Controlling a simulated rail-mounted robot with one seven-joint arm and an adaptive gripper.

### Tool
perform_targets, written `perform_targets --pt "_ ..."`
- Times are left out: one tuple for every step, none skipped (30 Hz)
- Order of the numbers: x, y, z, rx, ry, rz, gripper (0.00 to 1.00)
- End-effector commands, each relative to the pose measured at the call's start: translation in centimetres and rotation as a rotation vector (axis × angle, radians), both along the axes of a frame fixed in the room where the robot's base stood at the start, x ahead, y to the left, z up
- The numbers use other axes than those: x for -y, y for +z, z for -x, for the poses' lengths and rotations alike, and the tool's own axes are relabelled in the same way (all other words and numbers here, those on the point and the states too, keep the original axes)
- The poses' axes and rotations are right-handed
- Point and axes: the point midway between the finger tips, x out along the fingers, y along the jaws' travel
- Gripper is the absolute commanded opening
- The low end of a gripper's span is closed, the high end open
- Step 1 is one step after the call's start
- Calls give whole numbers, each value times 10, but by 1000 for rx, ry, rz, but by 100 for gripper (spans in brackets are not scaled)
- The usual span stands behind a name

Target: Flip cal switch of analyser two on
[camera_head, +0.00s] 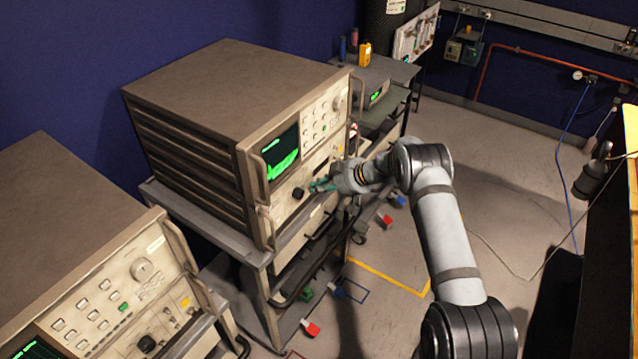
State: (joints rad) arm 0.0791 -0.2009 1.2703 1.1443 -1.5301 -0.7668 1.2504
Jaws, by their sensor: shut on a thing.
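A large beige analyser (225,90) stands on a grey cart in the middle, its front panel facing right. Its lit screen (282,155) shows a green trace. My gripper (318,186), with greenish fingers, is at the lower part of this panel, right of a black knob (299,193). It is shut on a small control there, the cal switch as far as I can tell. The fingers hide the switch, so its position cannot be seen. A second analyser (100,290) is at the lower left, partly cut off. No label reading "two" is legible.
The grey cart (190,211) carries the middle analyser. A bench edge (628,130) is at the right. Open floor lies right of my arm, crossed by a cable.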

Motion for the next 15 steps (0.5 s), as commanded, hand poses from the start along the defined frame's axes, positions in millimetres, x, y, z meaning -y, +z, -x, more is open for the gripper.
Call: perform_targets --pt "-1 0 0 0 3 1 0" --pt "-1 0 0 0 3 1 0" --pt "-1 -1 0 0 3 1 0" --pt "-1 -1 0 0 3 1 0" --pt "-1 -1 1 0 3 1 0" --pt "-1 -1 1 0 3 1 0" --pt "-1 -1 1 0 3 1 0" --pt "-1 -1 1 -1 2 1 0" --pt "-1 -1 1 -1 2 1 8" --pt "-1 -1 1 -1 2 1 10" --pt "-1 -1 1 -1 2 1 11" --pt "-1 0 1 -1 2 1 14" --pt "-1 0 1 0 2 0 16" --pt "-1 -1 1 0 2 0 17" --pt "-1 0 1 0 2 0 20"
